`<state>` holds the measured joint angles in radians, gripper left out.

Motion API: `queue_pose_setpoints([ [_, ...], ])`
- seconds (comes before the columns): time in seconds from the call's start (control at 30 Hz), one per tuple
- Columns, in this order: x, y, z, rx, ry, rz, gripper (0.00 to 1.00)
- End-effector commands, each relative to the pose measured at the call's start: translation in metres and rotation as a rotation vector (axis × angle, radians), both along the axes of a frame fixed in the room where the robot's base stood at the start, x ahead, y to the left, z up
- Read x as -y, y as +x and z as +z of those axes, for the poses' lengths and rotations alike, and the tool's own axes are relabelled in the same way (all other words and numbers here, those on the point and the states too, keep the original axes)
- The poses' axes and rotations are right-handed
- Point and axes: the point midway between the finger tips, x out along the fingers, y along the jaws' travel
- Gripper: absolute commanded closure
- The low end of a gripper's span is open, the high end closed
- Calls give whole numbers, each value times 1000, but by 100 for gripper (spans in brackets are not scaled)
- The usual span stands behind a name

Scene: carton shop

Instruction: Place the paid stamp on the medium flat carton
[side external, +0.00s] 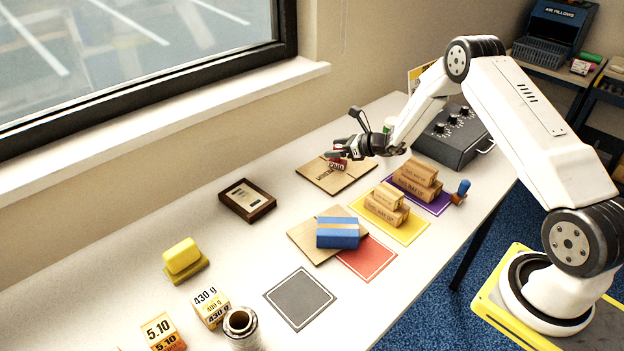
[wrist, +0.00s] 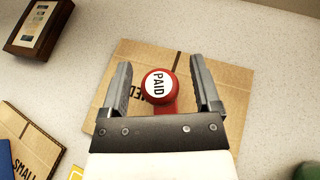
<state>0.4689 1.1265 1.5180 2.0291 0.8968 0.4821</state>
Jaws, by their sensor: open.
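The red paid stamp (wrist: 158,88), with a white PAID label on its round top, is over the medium flat carton (wrist: 225,95) in the wrist view. In the side view the stamp (side external: 337,165) appears upright on the brown carton (side external: 352,183), at its middle; its base is partly hidden. My gripper (wrist: 160,82) is open, with one finger on each side of the stamp and a visible gap to both. In the side view my gripper (side external: 342,152) is low over the carton at the stamp's height.
The small flat carton (side external: 300,238) bears a blue block (side external: 337,233). A dark framed box (side external: 247,200) lies to the left. A grey control box (side external: 452,135) stands behind to the right.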

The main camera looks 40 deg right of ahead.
Motion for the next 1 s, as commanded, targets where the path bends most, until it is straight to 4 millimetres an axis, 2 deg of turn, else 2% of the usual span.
queue_pose_setpoints([
  [0.6, 32, -75, 34, 2, 0, -2, 20],
  [0.8, 37, -89, 40, 1, 0, 0, 20],
  [1.0, 38, -93, 42, 1, 0, 1, 20],
])
